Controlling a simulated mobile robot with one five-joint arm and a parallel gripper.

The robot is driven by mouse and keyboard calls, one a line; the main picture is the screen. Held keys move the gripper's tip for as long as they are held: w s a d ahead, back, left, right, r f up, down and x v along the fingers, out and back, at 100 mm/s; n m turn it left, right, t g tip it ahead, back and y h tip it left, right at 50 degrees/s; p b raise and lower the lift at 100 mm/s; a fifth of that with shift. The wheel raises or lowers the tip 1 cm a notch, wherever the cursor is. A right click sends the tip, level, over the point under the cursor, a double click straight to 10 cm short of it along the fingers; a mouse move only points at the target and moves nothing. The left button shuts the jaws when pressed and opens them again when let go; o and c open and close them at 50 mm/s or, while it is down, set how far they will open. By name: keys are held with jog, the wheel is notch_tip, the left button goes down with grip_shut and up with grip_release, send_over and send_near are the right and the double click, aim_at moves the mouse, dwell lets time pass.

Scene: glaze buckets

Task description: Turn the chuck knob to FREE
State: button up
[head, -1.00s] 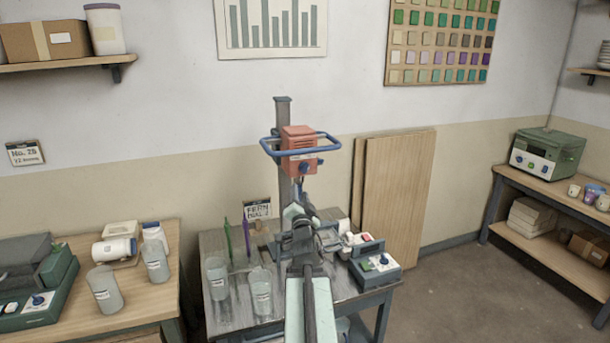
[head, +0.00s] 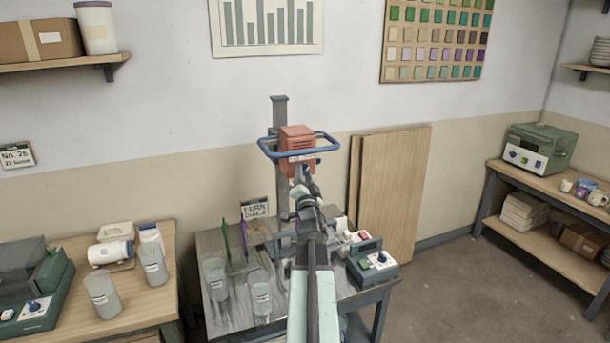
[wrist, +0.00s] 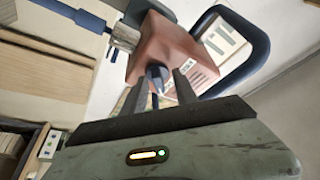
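The red mixer head (head: 297,137) is on a grey upright post, with a blue bar handle around it. In the wrist view the red head (wrist: 178,52) fills the upper middle. A dark blue knob with a pale pointer line (wrist: 157,74) is on its facing side; I take it as the chuck knob. My gripper (wrist: 160,82) is open, its two dark fingers on either side of the knob, with gaps visible. I cannot tell how deep the tips reach. In the head view my gripper (head: 303,177) is just below the head and hides the knob. FREE marking is not readable.
The blue bar handle (wrist: 258,50) curves close by on the right in the wrist view.

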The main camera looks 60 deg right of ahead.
jog(key=shift+s+d, duration=0.1)
grip_shut()
jog(key=shift+s, duration=0.1)
